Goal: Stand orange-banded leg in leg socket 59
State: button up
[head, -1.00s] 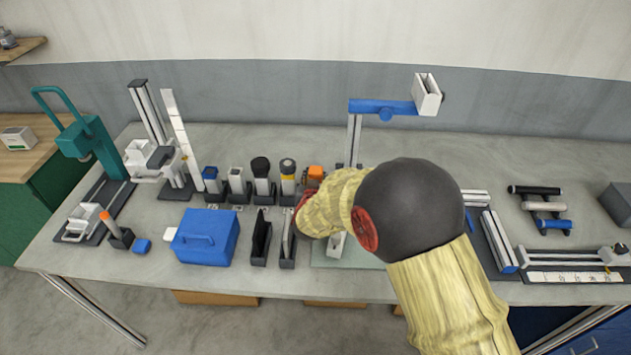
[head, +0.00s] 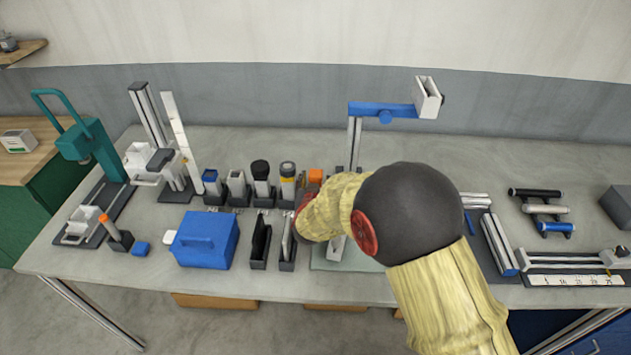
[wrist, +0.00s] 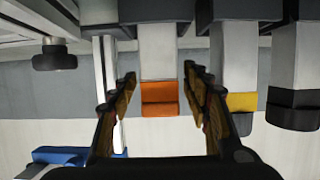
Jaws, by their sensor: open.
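The orange-banded leg (head: 315,176) stands at the right end of a row of legs behind my arm, its lower part hidden in the head view. In the wrist view, which is upside down, the orange-banded leg (wrist: 160,98) is a pale square bar with an orange band near its free end, its other end in a dark holder (wrist: 155,10). My gripper (wrist: 159,74) is open, with one finger on each side of this leg. Gaps show between the fingers and the leg. In the head view the gripper is hidden behind my arm. I cannot read socket number 59 anywhere.
A yellow-banded leg (wrist: 240,102) stands close beside one finger, with a black-capped leg (wrist: 293,105) beyond it. A post with a blue arm (head: 380,108) rises behind my arm. A blue box (head: 205,238) and dark upright holders (head: 260,245) stand at the front.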

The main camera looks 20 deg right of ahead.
jog(key=shift+r, duration=0.2)
jog(key=shift+s+a+r, duration=0.15)
jog(key=shift+s+r, duration=0.05)
jog(key=shift+s, duration=0.1)
jog(key=s+a+r+n+g+y+p, duration=0.2)
jog(key=s+a+r+y, duration=0.15)
jog(key=s+r, duration=0.6)
jog(key=s+a+r+n+g+y+p, duration=0.1)
jog(key=s+a+r+y, duration=0.25)
jog(key=s+r, duration=0.55)
jog(key=s+d+g+h, duration=0.1)
jog(key=s+d+g, duration=0.1)
jog(key=s, duration=0.9)
jog(key=s+d+r+g+h, duration=0.1)
jog(key=s+d, duration=0.4)
jog(key=s, duration=0.5)
jog(key=shift+s+d+r+n+g+h, duration=0.2)
jog(key=shift+s+n+g+h, duration=0.15)
jog(key=shift+g, duration=0.55)
jog(key=shift+c, duration=0.2)
